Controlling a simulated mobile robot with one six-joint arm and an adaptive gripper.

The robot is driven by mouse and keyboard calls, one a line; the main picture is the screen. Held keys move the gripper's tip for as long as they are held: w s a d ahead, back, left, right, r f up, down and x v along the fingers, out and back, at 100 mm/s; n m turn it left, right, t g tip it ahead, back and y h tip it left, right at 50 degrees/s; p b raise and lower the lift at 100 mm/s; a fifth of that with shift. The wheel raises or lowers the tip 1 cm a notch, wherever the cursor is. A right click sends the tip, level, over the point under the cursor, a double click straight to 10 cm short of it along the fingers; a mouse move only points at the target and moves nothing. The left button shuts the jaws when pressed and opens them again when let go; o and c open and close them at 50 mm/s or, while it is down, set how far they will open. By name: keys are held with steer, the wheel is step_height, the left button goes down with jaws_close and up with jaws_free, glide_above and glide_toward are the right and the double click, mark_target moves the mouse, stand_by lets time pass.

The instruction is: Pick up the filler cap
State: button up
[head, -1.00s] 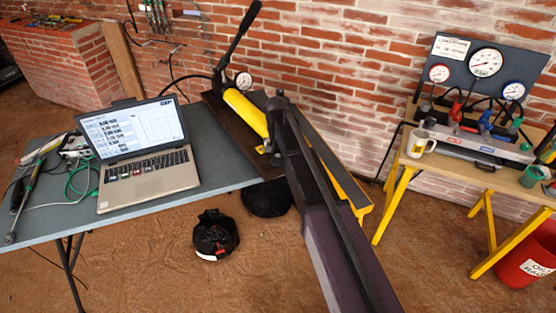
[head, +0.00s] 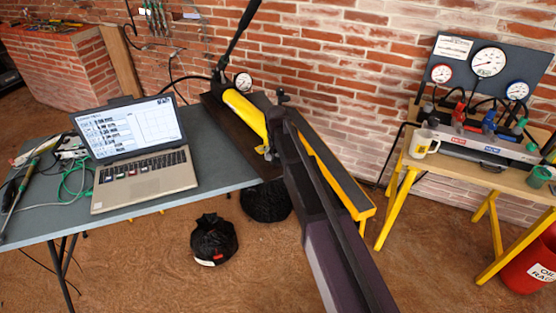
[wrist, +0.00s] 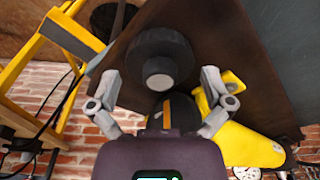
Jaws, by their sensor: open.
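In the wrist view, a dark, round, ridged cap with a grey disc at its centre, which looks like the filler cap (wrist: 158,50), lies ahead between my fingers. My gripper (wrist: 160,84) is open, with a grey finger on each side and nothing between the tips. The yellow pump cylinder (wrist: 245,146) lies at lower right, beside the right finger. In the head view, the yellow cylinder (head: 243,110) sits on a dark plate at the table's right end. My arm hides much of the area there, and I cannot make out the cap in that view.
A laptop (head: 135,150) stands on the grey table (head: 200,190) to the left. The pump's lever (head: 240,35) rises steeply. Black bags (head: 213,242) lie on the floor. A yellow-legged bench (head: 470,172) with gauges and a mug (head: 423,144) stands right.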

stand_by(0.3)
steer(key=c, duration=0.7)
steer(key=shift+s+r, duration=0.1)
steer(key=shift+s, duration=0.05)
steer(key=c, duration=0.5)
steer(key=shift+r, duration=0.1)
steer(key=shift+c, duration=0.8)
steer(key=shift+r+p, duration=0.5)
steer(key=shift+p, duration=0.25)
jaws_close()
steer(key=shift+r+p, duration=0.7)
steer(key=shift+r, duration=0.05)
steer(key=s+d+r+p, duration=0.1)
steer(key=s+d, duration=0.2)
steer(key=s, duration=0.4)
steer(key=s+d+r+p, duration=0.1)
steer(key=s+d, duration=0.2)
steer(key=s, duration=0.4)
steer(key=shift+d, duration=0.4)
steer(key=shift+s, duration=0.1)
